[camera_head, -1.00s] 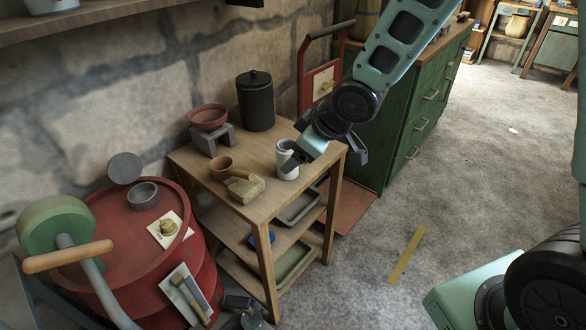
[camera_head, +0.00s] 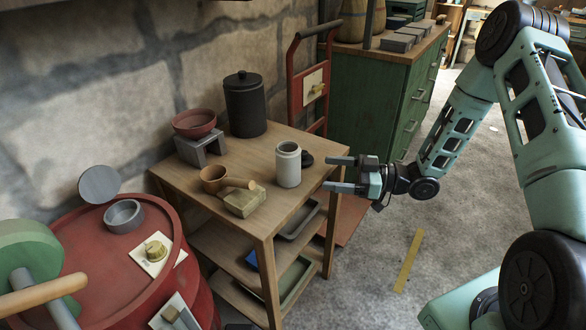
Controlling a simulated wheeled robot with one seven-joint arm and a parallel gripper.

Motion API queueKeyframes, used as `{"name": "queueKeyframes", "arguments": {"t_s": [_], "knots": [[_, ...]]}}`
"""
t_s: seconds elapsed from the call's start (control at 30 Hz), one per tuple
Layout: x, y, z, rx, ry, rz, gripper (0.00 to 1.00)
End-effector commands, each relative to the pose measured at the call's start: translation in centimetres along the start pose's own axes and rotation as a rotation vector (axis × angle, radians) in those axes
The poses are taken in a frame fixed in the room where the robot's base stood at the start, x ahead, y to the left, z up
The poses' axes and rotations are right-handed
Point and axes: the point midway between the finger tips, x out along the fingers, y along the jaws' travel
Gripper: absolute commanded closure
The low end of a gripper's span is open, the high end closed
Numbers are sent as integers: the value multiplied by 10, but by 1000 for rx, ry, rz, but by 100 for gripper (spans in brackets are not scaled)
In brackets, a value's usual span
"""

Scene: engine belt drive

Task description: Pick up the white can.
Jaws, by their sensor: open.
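The white can (camera_head: 288,167) stands upright on the top of the wooden shelf table (camera_head: 247,211), near its right side. It looks like a pale jar with an open or dark top. A small dark round piece (camera_head: 306,158) lies just behind it to the right. My gripper (camera_head: 332,174) is to the right of the can, at about the table's right edge. Its two fingers are apart and point left toward the can. Nothing is between the fingers, and a gap shows between them and the can.
A black canister (camera_head: 245,105) stands behind. A red drum (camera_head: 95,262) is at left. A green cabinet (camera_head: 375,105) stands behind right.

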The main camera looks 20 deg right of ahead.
Motion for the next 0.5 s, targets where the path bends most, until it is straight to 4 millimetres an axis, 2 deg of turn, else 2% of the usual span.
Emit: {"name": "queueKeyframes", "arguments": {"t_s": [0.1,0.3,0.5], "knots": [[27,-1,0,0,1,-4,20],[64,0,0,-2,0,-2,20],[81,0,0,-1,-2,0,20]]}}
